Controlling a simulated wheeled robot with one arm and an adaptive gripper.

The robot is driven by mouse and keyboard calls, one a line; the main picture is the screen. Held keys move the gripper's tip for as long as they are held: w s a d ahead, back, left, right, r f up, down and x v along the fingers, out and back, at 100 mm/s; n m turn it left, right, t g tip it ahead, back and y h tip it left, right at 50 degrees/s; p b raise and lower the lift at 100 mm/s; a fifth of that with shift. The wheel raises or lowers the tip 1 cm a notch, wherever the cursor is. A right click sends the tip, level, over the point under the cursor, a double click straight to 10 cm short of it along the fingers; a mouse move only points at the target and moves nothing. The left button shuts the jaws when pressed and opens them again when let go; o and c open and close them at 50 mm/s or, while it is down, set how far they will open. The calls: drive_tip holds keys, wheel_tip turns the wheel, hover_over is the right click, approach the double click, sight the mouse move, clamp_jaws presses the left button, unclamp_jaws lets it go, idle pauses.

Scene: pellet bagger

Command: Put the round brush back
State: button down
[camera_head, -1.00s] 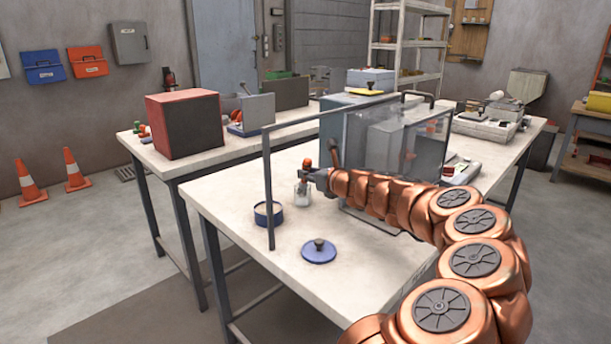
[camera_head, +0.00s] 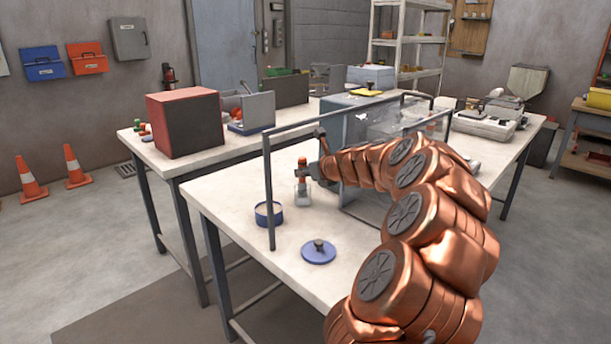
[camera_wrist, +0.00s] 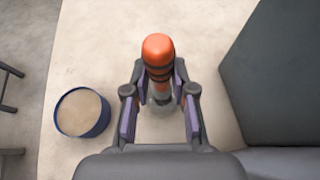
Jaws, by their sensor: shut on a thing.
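The round brush (camera_head: 302,163) has an orange handle with dark bands. It stands about upright, and its orange top also shows in the wrist view (camera_wrist: 158,48). My gripper (camera_head: 306,173) is shut on its handle, and the wrist view shows the fingers on both sides of it (camera_wrist: 159,75). A clear glass jar (camera_head: 303,190) stands on the table directly below the gripper. The brush's lower end is over or in this jar; I cannot tell how deep. The bristles are hidden.
A round blue tin (camera_head: 268,213) with pale contents stands left of the jar. A blue lid with a knob (camera_head: 319,251) lies nearer the table's front. A metal frame (camera_head: 268,190) rises beside the tin, and a transparent-sided machine (camera_head: 362,130) stands to the right.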

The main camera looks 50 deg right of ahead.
drive_tip(key=shift+f, duration=0.85)
drive_tip(key=shift+f, duration=0.1)
drive_tip(key=c, duration=1)
unclamp_jaws()
drive_tip(key=shift+o, duration=0.2)
drive_tip(key=shift+s+r, duration=0.2)
drive_tip(key=shift+r, duration=0.1)
drive_tip(key=v, duration=1.1)
drive_tip(key=shift+s, duration=0.2)
drive_tip(key=shift+r, duration=0.1)
